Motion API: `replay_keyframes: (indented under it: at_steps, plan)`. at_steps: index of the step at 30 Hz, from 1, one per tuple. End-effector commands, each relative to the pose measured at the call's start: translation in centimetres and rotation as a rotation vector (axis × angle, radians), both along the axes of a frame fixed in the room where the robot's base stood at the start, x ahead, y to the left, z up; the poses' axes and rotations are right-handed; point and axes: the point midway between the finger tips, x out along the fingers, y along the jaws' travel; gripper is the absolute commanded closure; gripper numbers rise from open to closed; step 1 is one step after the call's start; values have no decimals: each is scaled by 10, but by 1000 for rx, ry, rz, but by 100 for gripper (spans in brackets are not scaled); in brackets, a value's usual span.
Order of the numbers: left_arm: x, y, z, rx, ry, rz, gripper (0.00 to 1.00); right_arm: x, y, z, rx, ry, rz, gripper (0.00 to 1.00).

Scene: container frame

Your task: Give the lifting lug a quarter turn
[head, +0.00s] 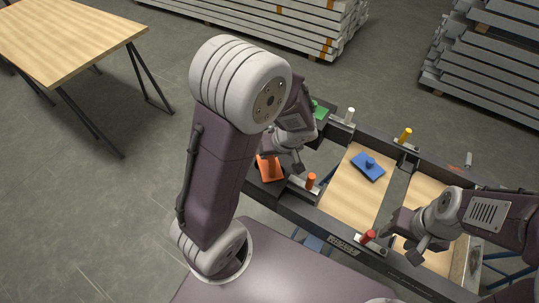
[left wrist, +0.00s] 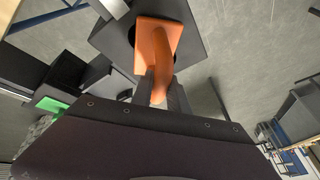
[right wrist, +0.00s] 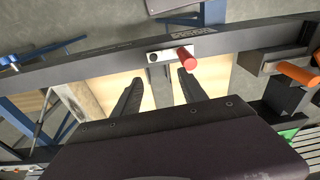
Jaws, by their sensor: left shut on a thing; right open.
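The orange lifting lug (head: 268,168) sits at the near-left corner of the dark frame. In the left wrist view the lug (left wrist: 158,38) shows as a square orange plate with a curved bar rising from it. My left gripper (left wrist: 160,92) is shut on the end of that bar; in the head view the left gripper (head: 290,160) is partly hidden by my own arm. My right gripper (head: 408,243) is open and empty over the frame's near side; in the right wrist view the right gripper (right wrist: 160,82) has its fingers apart, below the red pin.
The dark frame (head: 335,225) carries pins: red (head: 369,237), orange (head: 311,181), white (head: 349,115) and yellow (head: 405,135). A blue plate with a knob (head: 368,167) lies on the wooden panel (head: 347,205). A green piece (head: 320,110) is at the far-left corner. A wooden table (head: 70,40) stands further away.

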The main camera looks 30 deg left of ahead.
Motion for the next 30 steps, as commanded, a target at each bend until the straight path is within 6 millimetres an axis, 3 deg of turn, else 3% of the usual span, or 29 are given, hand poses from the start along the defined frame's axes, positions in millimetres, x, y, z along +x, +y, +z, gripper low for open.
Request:
replay_keyframes:
  at_steps: [11, 24, 30]
  plan:
    - [-1, 0, -2, 1, 2, -31, 100, 0, 0, -4, 0, 0, 0, 50]
    - [-1, 2, -1, 1, 0, -358, 100, 0, 0, -24, 0, 0, 0, 50]
    - [-1, 1, 0, 2, 2, -394, 100, 0, 0, -23, 0, 0, 0, 50]
